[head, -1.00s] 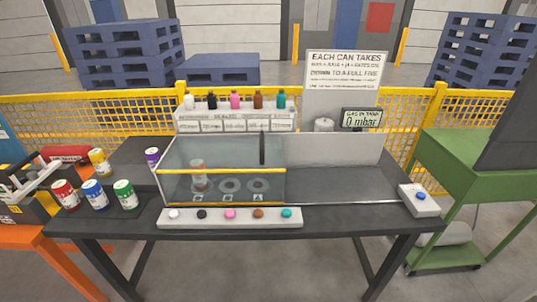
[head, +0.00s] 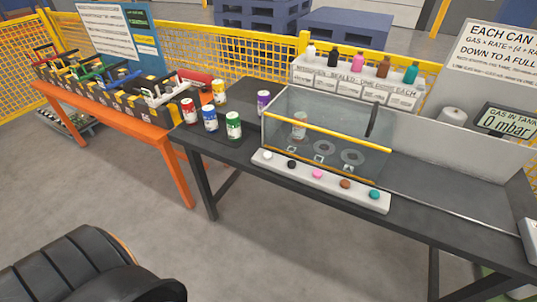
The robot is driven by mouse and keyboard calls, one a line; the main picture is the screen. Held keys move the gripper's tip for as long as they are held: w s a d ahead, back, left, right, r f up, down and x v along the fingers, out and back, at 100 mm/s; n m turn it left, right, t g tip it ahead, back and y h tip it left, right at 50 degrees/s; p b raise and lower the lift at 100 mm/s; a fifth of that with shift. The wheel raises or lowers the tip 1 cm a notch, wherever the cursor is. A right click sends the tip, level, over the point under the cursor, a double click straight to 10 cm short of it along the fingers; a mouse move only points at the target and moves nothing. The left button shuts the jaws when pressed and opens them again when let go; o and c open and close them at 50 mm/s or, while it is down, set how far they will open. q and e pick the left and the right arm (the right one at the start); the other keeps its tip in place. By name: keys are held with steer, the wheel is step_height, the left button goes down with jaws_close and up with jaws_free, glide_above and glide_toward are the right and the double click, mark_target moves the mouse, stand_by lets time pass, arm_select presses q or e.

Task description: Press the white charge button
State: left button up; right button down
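The white charge button (head: 267,155) is the leftmost of a row of coloured buttons on a pale strip (head: 330,186) along the front of the dark table. To its right are black (head: 291,164), pink (head: 317,174), brown (head: 345,184) and teal (head: 374,194) buttons. Behind the strip stands a glass chamber (head: 335,155) with a yellow rail. One can (head: 300,125) stands inside it on the left. The gas display (head: 508,121) reads 0 mbar. Neither of my grippers is in view.
Red (head: 189,112), blue (head: 210,120), green (head: 233,125), yellow (head: 219,92) and purple (head: 263,102) cans stand left of the chamber. Coloured bottles stand on a white rack (head: 355,82) behind. An orange bench (head: 110,112) holds several handled devices.

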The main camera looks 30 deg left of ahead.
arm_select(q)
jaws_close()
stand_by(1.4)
